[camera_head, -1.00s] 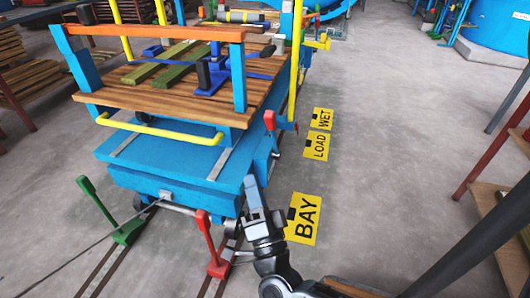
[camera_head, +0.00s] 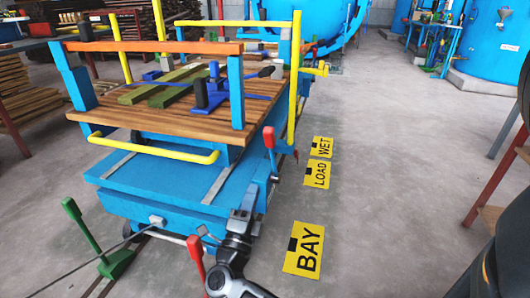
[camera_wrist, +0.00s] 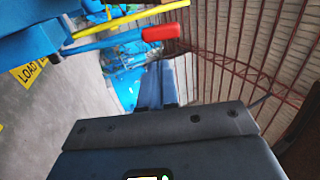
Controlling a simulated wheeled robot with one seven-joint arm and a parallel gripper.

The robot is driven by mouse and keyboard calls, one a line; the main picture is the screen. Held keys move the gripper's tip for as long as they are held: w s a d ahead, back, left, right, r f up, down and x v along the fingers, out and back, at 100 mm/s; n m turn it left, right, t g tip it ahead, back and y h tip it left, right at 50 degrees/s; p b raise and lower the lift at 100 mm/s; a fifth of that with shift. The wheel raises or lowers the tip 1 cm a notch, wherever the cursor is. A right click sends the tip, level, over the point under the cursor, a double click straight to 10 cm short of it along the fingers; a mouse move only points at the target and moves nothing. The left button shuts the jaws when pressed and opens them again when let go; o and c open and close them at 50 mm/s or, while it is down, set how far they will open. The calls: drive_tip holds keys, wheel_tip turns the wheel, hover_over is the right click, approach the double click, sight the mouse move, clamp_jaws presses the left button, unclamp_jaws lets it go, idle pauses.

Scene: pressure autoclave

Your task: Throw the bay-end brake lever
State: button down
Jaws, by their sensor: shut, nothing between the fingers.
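A lever with a red grip (camera_head: 269,137) stands upright on a blue arm at the near right corner of the blue cart (camera_head: 160,185). I take it for the bay-end brake lever. In the wrist view a red grip (camera_wrist: 161,32) on a blue bar lies across the upper middle, beyond my fingers. My gripper (camera_head: 248,190) is shut and empty, beside the cart's right front edge, below and left of the red grip in the picture. Its fingers also show in the wrist view (camera_wrist: 155,85). They look apart from the grip.
A red floor lever (camera_head: 195,255) and a green floor lever (camera_head: 85,225) stand by the rails in front. A yellow BAY sign (camera_head: 305,250) lies on the floor. Boards (camera_head: 165,85) lie on the cart's deck.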

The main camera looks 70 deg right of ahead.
sight(267, 140)
drive_tip(key=b+x, duration=0.2)
drive_tip(key=x, duration=1.1)
drive_tip(key=shift+d, duration=0.2)
drive_tip(key=d+r+p, duration=0.1)
drive_tip(key=p, duration=0.2)
drive_tip(key=shift+d+r+y+p, duration=0.35)
drive_tip(key=shift+r+y+p, duration=0.05)
drive_tip(key=d+p, duration=0.1)
drive_tip(key=d+r+y+p, duration=0.1)
drive_tip(key=p, duration=0.1)
drive_tip(key=d+p, duration=0.1)
drive_tip(key=p, duration=0.1)
drive_tip(key=shift+w+r+g, duration=0.2)
drive_tip(key=shift+r+g, duration=0.1)
drive_tip(key=d+y+p, duration=0.1)
drive_tip(key=p, duration=0.2)
drive_tip(key=d+r+y+p, duration=0.1)
drive_tip(key=d+p, duration=0.1)
drive_tip(key=p, duration=0.1)
drive_tip(key=shift+w+d+r, duration=0.1)
drive_tip(key=shift+d, duration=0.05)
drive_tip(key=shift+d+y+p, duration=0.4)
drive_tip(key=shift+d+p, duration=0.35)
drive_tip(key=shift+p, duration=0.1)
